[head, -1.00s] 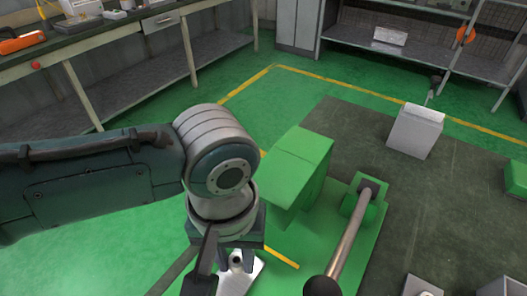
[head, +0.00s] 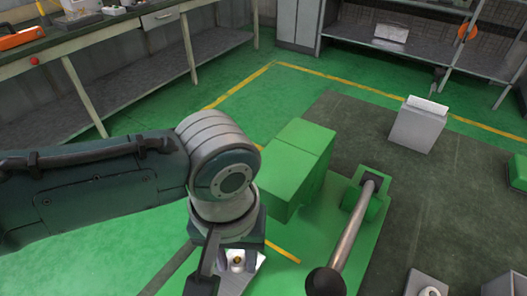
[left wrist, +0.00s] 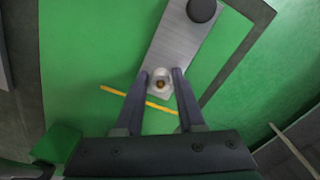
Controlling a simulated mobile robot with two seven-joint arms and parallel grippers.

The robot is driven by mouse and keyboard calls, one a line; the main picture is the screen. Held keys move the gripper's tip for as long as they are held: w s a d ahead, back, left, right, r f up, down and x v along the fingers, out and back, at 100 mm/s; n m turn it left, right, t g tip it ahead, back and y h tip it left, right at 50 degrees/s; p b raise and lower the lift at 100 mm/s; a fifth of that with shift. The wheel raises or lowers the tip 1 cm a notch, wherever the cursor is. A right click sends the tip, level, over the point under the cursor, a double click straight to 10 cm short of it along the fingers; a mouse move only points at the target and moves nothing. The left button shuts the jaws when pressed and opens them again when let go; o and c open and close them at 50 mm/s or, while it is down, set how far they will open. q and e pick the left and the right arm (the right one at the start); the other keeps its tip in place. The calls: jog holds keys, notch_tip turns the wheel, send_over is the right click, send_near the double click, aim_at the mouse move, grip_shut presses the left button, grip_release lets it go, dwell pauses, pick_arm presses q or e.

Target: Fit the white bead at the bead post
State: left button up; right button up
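The white bead (left wrist: 160,80) lies between the fingertips of my left gripper (left wrist: 161,75) in the left wrist view. The fingers look shut on its two sides. A brownish-gold spot shows at the bead's centre; whether it is the post's tip in the bead's hole is too small to tell. The bead is over the end of a grey metal plate (left wrist: 177,45). In the head view the bead (head: 237,260) shows below my left gripper (head: 237,252), above the plate. The bead post is not clearly seen. My right gripper is not in view.
A dark round knob (left wrist: 202,10) stands on the plate's far end. A green block (head: 296,165) and a metal lever (head: 352,232) with a dark ball end stand close to the right of my left arm. A grey box (head: 418,126) stands farther right. Green floor is free beyond.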

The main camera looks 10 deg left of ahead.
aim_at(238, 265)
pick_arm(q)
jog(key=o, duration=0.3)
jog(key=shift+o, duration=0.2)
notch_tip(238, 265, up, 10)
jog(key=p, duration=0.2)
jog(key=shift+p, duration=0.35)
jog(key=shift+d, duration=0.1)
